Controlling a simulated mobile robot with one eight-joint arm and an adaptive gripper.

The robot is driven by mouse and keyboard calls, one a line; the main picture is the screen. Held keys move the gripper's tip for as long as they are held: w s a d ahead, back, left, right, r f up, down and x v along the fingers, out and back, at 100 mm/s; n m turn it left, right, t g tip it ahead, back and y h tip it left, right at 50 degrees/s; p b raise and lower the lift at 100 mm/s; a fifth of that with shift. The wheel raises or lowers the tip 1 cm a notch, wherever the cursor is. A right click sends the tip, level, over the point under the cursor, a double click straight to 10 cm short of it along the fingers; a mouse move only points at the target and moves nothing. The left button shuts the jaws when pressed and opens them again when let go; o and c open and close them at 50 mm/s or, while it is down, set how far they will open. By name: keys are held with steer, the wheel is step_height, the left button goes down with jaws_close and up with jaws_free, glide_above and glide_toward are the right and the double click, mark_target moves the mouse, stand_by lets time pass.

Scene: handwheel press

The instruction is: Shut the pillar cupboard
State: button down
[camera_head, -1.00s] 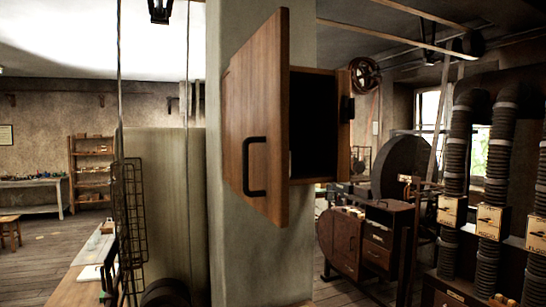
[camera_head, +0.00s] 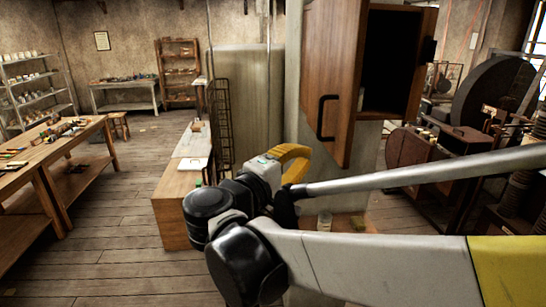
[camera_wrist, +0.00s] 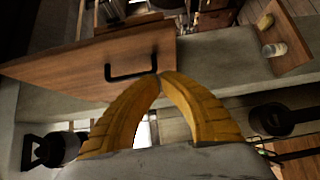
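The pillar cupboard (camera_head: 393,62) is mounted on the grey pillar (camera_head: 293,75), and its dark inside shows. Its wooden door (camera_head: 341,60) stands open, swung out to the left, with a black bar handle (camera_head: 325,118) near its lower free edge. In the wrist view the door (camera_wrist: 60,72) and handle (camera_wrist: 130,71) lie just beyond my gripper (camera_wrist: 160,78). Its yellow curved fingers meet at the tips with nothing seen between them. In the head view my gripper (camera_head: 296,158) is below the handle, partly hidden by my wrist; whether it touches the door is unclear.
A worktable (camera_head: 50,145) with tools is at far left. Dark machinery (camera_head: 430,150) stands right of the pillar. The floor (camera_head: 120,200) between worktable and bench is clear.

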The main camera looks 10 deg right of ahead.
mark_target(336, 146)
steer(key=d, duration=0.2)
steer(key=w+d, duration=0.1)
steer(key=d, duration=0.1)
steer(key=w+d+p, duration=0.1)
steer(key=d, duration=0.1)
steer(key=shift+w+d, duration=0.15)
steer(key=shift+w, duration=0.1)
steer(key=shift+d, duration=0.1)
